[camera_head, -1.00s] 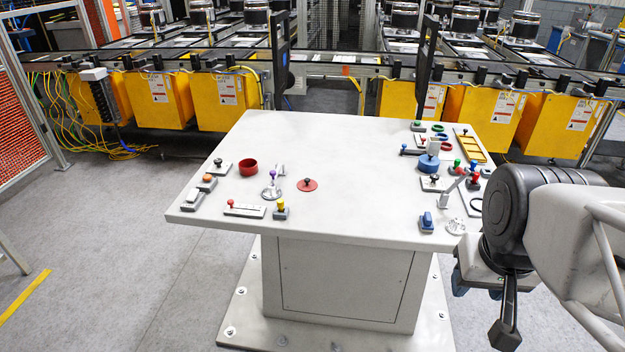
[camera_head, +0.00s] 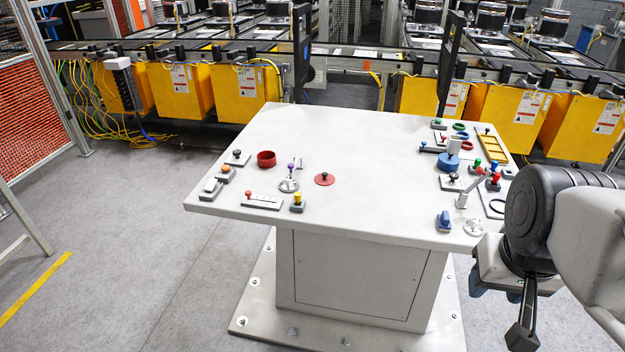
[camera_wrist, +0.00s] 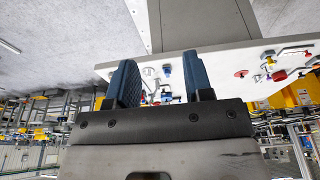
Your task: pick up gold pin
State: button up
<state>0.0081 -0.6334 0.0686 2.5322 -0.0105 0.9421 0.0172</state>
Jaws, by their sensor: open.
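The only thing like a gold pin that I can make out is a pin with a yellow-gold knob (camera_head: 297,197) on a small grey block, near the front left of the white table (camera_head: 370,190). It looks upright. My gripper (camera_head: 495,294) is at the lower right of the head view, off the table's front right corner and far from this pin. In the wrist view my gripper (camera_wrist: 162,62) shows two blue fingers spread apart with nothing held between them. Table items show beyond the fingers, too small to tell the pin there.
Beside the pin are a red-knobbed grey bar (camera_head: 262,202), a purple-knobbed stand (camera_head: 290,183), a red disc (camera_head: 324,179) and a red ring (camera_head: 266,159). The right side is crowded, with a yellow tray (camera_head: 492,147) and a blue knob (camera_head: 444,221). The table's middle is clear.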

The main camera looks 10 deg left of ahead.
jog(key=shift+o, duration=0.6)
jog(key=shift+w, duration=0.1)
